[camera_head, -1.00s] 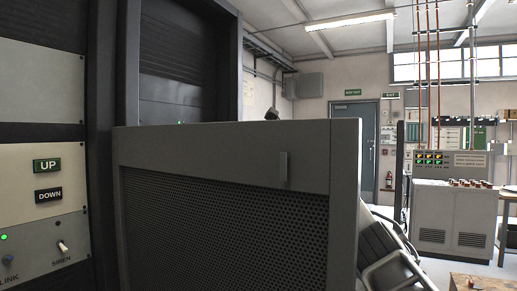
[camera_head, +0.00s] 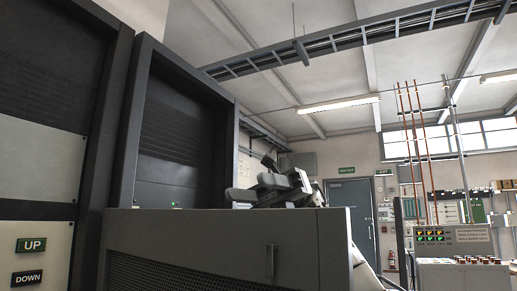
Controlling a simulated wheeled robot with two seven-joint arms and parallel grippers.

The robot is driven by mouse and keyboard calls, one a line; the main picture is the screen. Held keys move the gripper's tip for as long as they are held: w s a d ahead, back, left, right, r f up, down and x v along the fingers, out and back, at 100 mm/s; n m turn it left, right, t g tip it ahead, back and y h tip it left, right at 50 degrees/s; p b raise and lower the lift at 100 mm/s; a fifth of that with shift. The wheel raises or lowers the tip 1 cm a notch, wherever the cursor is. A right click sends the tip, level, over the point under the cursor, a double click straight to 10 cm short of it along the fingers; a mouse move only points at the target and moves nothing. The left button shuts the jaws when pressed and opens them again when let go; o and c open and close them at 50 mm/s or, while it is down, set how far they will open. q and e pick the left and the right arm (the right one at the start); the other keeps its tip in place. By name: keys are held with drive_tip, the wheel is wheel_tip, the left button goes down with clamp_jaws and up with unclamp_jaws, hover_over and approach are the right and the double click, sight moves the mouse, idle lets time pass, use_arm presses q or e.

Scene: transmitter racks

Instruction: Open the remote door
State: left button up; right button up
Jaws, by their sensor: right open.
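A grey door panel (camera_head: 190,238) with a dark perforated mesh (camera_head: 155,273) stands in front of the dark racks. A small vertical handle (camera_head: 270,260) is on its upper right part. The panel's lower part is out of view. I cannot tell from this view how far it stands from its frame. My right gripper (camera_head: 258,188) is open and empty, just above and behind the panel's top edge. The panel hides part of my right arm. My left gripper is not in view.
Dark racks (camera_head: 178,135) rise at the left, with UP (camera_head: 31,245) and DOWN (camera_head: 27,277) labels. A control console (camera_head: 455,245) stands at the right. A blue-grey exit door (camera_head: 352,205) is in the back wall. A cable tray (camera_head: 350,38) hangs overhead.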

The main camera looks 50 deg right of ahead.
drive_tip(key=s+a+r+b, duration=0.2)
drive_tip(key=s+a+r, duration=0.3)
drive_tip(key=s+a, duration=0.1)
drive_tip(key=shift+s+a+b, duration=0.3)
drive_tip(key=shift+s+a, duration=0.1)
drive_tip(key=shift+a, duration=0.15)
